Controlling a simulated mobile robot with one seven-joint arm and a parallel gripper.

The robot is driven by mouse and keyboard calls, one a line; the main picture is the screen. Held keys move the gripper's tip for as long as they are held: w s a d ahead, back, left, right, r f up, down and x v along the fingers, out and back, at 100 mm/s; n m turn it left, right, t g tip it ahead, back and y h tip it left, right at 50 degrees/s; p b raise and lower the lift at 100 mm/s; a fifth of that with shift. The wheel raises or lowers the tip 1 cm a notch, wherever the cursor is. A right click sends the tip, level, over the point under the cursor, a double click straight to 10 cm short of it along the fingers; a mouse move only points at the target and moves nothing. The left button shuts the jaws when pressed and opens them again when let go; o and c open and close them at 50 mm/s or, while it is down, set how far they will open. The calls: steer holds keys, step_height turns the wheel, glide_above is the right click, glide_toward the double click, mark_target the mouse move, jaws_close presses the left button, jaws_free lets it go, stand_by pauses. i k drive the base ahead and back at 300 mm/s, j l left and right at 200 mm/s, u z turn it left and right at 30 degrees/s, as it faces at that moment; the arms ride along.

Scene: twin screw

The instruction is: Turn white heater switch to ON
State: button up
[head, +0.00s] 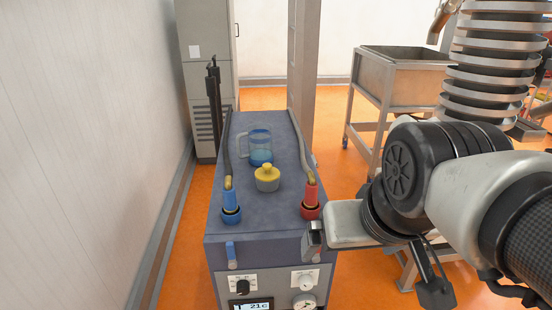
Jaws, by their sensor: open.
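A blue-grey unit (262,235) stands ahead, and the top of its front panel shows at the bottom of the head view. On the panel are a white plate with a black knob (243,287) at left and a smaller white plate with a dial or knob (305,278) at right. I cannot tell which of them is the heater switch, and their labels are too small to read. My gripper (314,240) is open and empty at the unit's right front edge, above the right plate and apart from it. Its fingers are seen edge-on and partly hidden.
A display (252,305) and a round gauge (304,301) sit low. A metal bin (400,80) stands behind right.

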mark_target(305, 282)
steer(key=j+z, duration=0.45)
steer(key=j, duration=0.15)
steer(key=j+u, duration=0.15)
steer(key=j, duration=0.45)
steer(key=k+j, duration=0.1)
steer(key=j+u, duration=0.1)
steer(key=i+j, duration=0.05)
